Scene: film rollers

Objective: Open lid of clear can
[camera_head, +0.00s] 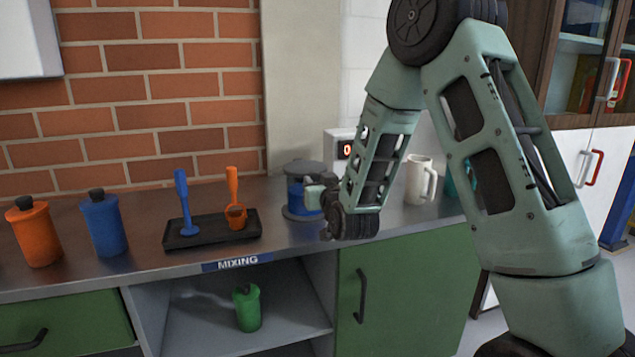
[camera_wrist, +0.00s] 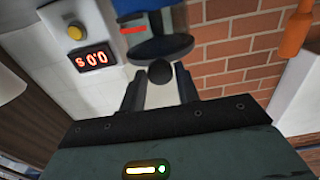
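The clear can (camera_head: 298,197) stands on the metal counter, with blue contents showing through its wall and a grey lid (camera_head: 303,167) on top. My gripper (camera_head: 318,193) is at the can's right front side and hides part of it. In the wrist view, the picture is turned over, and the dark round lid (camera_wrist: 160,48) shows with its black knob (camera_wrist: 160,74) pointing toward my gripper. The two fingers are apart, one on each side of the knob, with visible gaps. Whether the fingertips reach past the knob is hard to tell.
A display box (camera_head: 342,146) stands behind the can, and a white mug (camera_head: 420,180) to its right. A black tray (camera_head: 211,240) with blue and orange scoops is to the left, with blue (camera_head: 104,225) and orange (camera_head: 35,235) bottles beyond. A green bottle (camera_head: 247,308) is on the shelf below.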

